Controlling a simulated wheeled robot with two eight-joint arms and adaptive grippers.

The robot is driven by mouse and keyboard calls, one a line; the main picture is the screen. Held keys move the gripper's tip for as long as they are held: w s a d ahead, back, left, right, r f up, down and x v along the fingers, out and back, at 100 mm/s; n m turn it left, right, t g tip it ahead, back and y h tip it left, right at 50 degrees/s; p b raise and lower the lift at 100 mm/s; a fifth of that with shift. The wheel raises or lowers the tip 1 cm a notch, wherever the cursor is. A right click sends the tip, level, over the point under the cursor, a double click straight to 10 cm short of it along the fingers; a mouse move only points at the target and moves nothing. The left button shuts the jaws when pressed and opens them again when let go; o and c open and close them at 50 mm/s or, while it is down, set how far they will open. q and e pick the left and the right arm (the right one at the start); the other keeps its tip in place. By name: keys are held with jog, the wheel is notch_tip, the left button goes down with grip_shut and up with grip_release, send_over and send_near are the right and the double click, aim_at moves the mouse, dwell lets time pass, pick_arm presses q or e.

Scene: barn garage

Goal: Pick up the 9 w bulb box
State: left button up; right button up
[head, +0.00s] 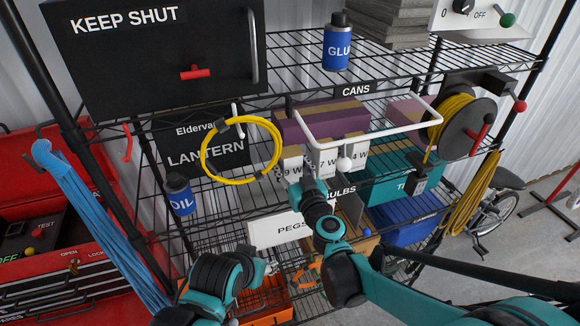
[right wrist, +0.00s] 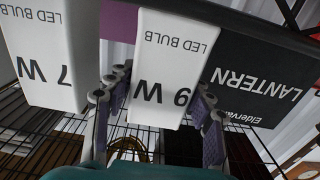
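The 9 W bulb box (head: 291,165) is a white carton on the shelf, at the left end of a row of bulb boxes. In the right wrist view the 9 W box (right wrist: 168,75) appears upside down, close in front of the camera. My right gripper (right wrist: 163,98) is open, with one finger on each side of the box's near end; I cannot tell whether either touches. In the head view my right gripper (head: 310,185) is at the front of the boxes, its fingers largely hidden. My left gripper (head: 268,268) is low, in front of the rack, its opening unclear.
The 7 W box (head: 326,163) stands directly beside, with another bulb box (head: 356,160) further right. A white bar frame (head: 320,145) and yellow cable loop (head: 275,150) hang close by. The black lantern box (head: 208,150) is left; a teal bin (head: 395,175) is right.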

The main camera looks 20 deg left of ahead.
jog(key=c, duration=0.5)
jog(key=shift+o, duration=0.2)
